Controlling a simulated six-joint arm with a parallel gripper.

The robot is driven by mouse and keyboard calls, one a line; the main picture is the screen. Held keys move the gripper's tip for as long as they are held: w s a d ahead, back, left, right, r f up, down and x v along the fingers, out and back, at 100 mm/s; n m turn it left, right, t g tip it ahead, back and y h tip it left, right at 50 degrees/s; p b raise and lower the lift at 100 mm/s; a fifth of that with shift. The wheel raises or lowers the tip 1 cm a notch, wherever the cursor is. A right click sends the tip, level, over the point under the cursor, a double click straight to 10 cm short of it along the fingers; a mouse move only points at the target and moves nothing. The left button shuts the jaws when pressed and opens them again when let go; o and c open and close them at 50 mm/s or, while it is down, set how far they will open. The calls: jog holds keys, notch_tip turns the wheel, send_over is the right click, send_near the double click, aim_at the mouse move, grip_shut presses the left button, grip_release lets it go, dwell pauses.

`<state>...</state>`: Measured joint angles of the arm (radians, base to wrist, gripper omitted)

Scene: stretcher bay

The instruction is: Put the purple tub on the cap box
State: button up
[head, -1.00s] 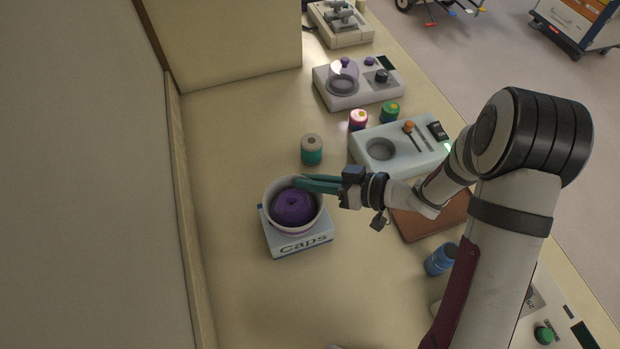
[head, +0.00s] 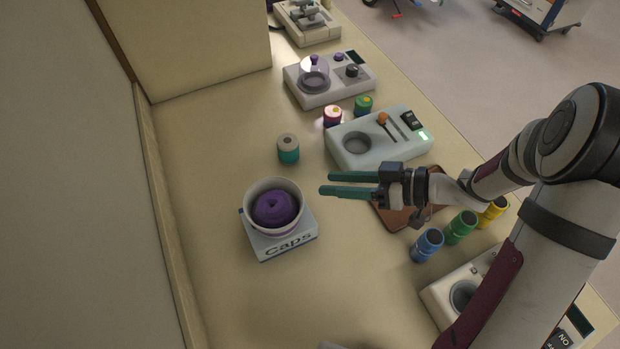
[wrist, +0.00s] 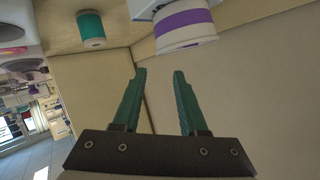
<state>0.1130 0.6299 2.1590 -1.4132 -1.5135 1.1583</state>
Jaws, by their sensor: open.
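The purple tub (head: 248,208) is a white round tub with a purple lump inside, and the wrist view shows a purple band around it (wrist: 184,20). It sits upright on the cap box (head: 287,244), a pale box marked "Caps". The tub is nearer the box's back left and seems to overhang that edge slightly. My gripper (head: 324,184) is open and empty, to the right of the tub and clear of it. In the wrist view my two green fingers (wrist: 159,75) are apart with nothing between them, below the tub.
A teal and grey spool (head: 288,149) stands behind the box. A pale device (head: 345,157), a domed device (head: 331,96) and two small spools line the right side. A wall edge bounds the left.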

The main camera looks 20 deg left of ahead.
jog(key=w+d+r+m+t+h, duration=0.35)
jog(key=w+t, duration=0.25)
jog(key=w, duration=0.3)
jog(key=w+d+r+m+t+h, duration=0.1)
jog(key=d+r+m+t+h, duration=0.1)
jog(key=d+m+h, duration=0.4)
jog(key=w+d+r+m+t+h, duration=0.15)
jog(key=d+h, duration=0.25)
jog(key=d, duration=0.5)
jog(key=s+d+m+g+h, duration=0.1)
jog(key=s+d+m+g, duration=0.15)
jog(key=s, duration=0.55)
jog(key=s+d+m+g+h, duration=0.15)
jog(key=s+m, duration=0.25)
jog(key=s, duration=0.4)
jog(key=s+a+m+g+y, duration=0.2)
jog(key=s+a+g+y, duration=0.2)
jog(key=s+a, duration=0.4)
jog(key=s+g, duration=0.1)
jog(key=s, duration=0.5)
jog(key=shift+a+m, duration=0.35)
jog(key=shift+a, duration=0.05)
